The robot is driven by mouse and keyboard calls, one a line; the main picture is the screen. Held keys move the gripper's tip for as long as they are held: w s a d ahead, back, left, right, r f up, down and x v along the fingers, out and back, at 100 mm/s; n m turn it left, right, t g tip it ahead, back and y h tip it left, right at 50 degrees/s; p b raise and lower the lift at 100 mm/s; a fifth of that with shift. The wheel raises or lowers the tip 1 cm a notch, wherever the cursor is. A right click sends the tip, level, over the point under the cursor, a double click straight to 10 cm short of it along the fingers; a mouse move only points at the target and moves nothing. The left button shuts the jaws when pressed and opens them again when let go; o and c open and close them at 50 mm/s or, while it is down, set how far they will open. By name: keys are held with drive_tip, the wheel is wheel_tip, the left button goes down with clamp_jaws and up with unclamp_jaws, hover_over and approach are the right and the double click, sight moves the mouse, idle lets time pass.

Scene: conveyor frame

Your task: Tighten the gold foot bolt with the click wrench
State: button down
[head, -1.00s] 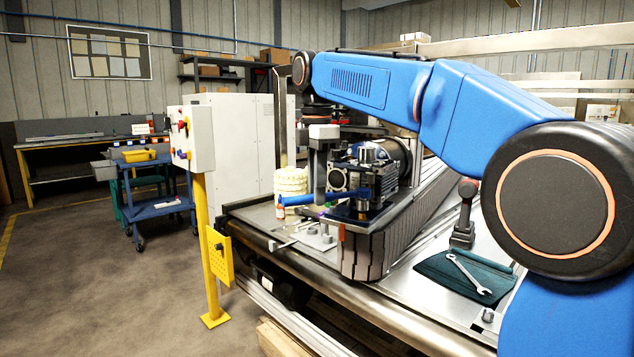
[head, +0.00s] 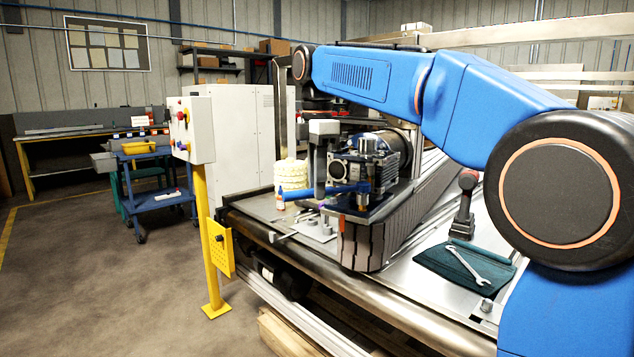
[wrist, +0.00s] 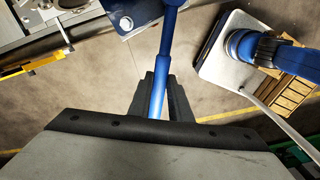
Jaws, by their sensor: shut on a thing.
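The click wrench (head: 298,195) has a blue handle lying roughly level in front of the motor unit (head: 365,168); the blue bar also shows in the wrist view (wrist: 166,45). My gripper (wrist: 158,90) is shut around this bar, with a dark finger on either side. The bar runs past the fingers to the top edge of the wrist view, beside a dark blue plate with a silver bolt (wrist: 126,22). The wrench's working end is not clearly visible.
An open-ended spanner (head: 468,262) lies on a dark green mat (head: 440,262) at the right of the conveyor frame. A small bottle (head: 280,199) and a cream-coloured coil stack (head: 291,176) stand left of the motor. A yellow post (head: 204,240) with a control box stands in front.

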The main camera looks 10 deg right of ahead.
drive_tip(key=shift+f, duration=0.85)
idle(0.3)
